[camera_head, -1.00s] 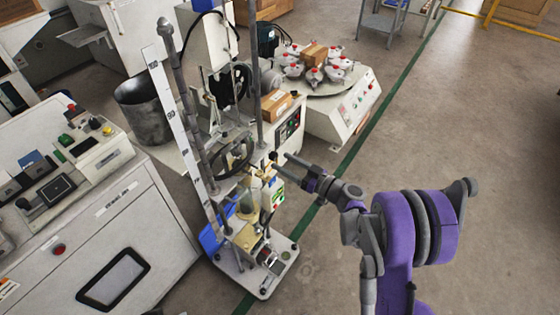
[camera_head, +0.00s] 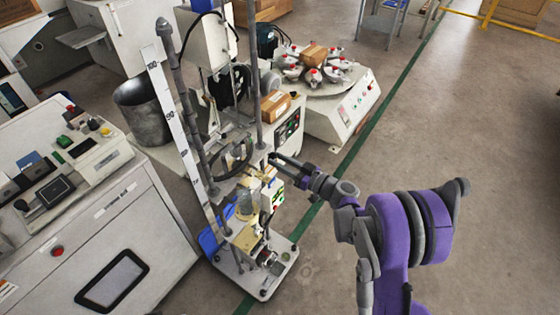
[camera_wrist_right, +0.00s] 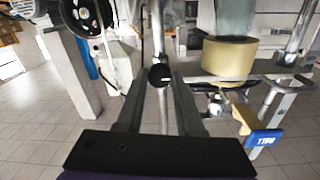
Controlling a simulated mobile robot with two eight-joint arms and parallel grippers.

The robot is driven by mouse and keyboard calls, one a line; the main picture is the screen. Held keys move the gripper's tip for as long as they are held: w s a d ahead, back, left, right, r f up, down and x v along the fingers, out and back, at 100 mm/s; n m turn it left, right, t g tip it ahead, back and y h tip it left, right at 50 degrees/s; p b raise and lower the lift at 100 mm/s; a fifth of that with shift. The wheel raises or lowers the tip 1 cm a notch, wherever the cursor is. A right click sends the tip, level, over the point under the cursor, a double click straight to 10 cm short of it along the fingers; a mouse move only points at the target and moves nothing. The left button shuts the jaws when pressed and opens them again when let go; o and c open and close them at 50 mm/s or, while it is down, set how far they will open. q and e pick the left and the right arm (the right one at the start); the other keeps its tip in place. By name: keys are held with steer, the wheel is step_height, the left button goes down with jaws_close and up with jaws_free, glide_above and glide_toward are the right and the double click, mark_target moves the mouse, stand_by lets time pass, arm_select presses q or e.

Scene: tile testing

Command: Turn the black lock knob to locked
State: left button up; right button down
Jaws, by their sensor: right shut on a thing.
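The black lock knob (camera_wrist_right: 160,76) is a small round knob with a short pale mark across its face, in front of a metal post in the right wrist view. My right gripper (camera_wrist_right: 159,83) has one finger on each side of it and is shut on it. In the head view my right gripper (camera_head: 273,160) reaches in from the right to the tall test stand (camera_head: 250,225), near its dark handwheel (camera_head: 233,158). The knob is too small there to make out clearly. My left gripper is not in view.
A yellow-beige cylinder (camera_wrist_right: 229,58) and a blue-tagged lever (camera_wrist_right: 265,138) are right of the knob in the wrist view. A machine with a round plate (camera_head: 340,110) stands behind the stand, a white cabinet (camera_head: 95,235) at left.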

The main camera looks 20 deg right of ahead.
steer(key=shift+m, duration=0.3)
steer(key=m, duration=0.3)
steer(key=shift+m, duration=0.4)
steer(key=m, duration=0.4)
steer(key=shift+r, duration=0.1)
steer(key=m, duration=0.4)
steer(key=shift+m+g, duration=0.3)
steer(key=shift+m, duration=2.3)
steer(key=c, duration=0.5)
jaws_free()
steer(key=shift+c, duration=0.2)
